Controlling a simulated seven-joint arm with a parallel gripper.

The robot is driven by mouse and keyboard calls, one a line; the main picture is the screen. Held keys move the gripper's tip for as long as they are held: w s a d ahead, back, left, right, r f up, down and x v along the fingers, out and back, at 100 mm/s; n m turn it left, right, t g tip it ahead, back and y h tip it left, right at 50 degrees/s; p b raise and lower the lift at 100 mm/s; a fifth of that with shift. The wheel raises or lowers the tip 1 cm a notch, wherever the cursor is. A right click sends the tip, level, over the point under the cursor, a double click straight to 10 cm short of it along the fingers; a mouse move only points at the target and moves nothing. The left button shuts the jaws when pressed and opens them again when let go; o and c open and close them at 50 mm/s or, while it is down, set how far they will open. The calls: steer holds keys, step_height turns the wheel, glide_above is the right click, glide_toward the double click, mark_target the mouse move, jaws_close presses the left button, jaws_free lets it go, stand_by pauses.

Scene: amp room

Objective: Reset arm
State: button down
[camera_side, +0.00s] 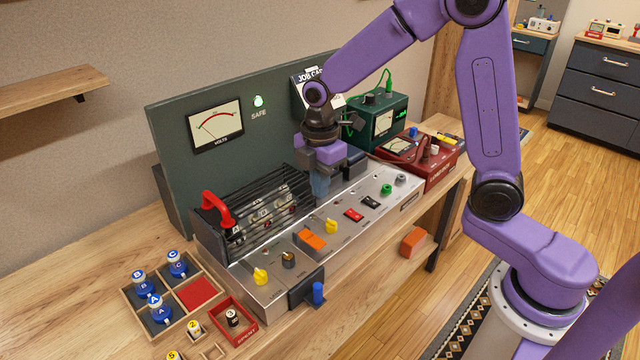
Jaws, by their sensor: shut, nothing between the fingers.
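My gripper (319,188) points down over the back of the silver control panel (285,290), just right of the dark slatted cage (268,205). Its fingers are together and hold nothing that I can see. Whether the fingertips touch the panel I cannot tell. My purple arm reaches in from the right and hides part of the job card (303,82) on the green backboard (165,150).
A red handle (212,203) stands up at the cage's left end. A green meter box (385,118) and a red case (435,165) stand right of my gripper. A wooden tray (205,275) with blue lettered pieces sits front left. Bare table lies at the far left.

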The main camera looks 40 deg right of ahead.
steer(key=s+d+r+m, duration=0.1)
steer(key=s+r+m, duration=0.1)
steer(key=s, duration=1.1)
steer(key=s+d+r+m, duration=0.2)
steer(key=s+m, duration=0.1)
steer(key=s, duration=1)
steer(key=shift+s, duration=0.25)
steer(key=shift+d, duration=0.1)
stand_by(1.5)
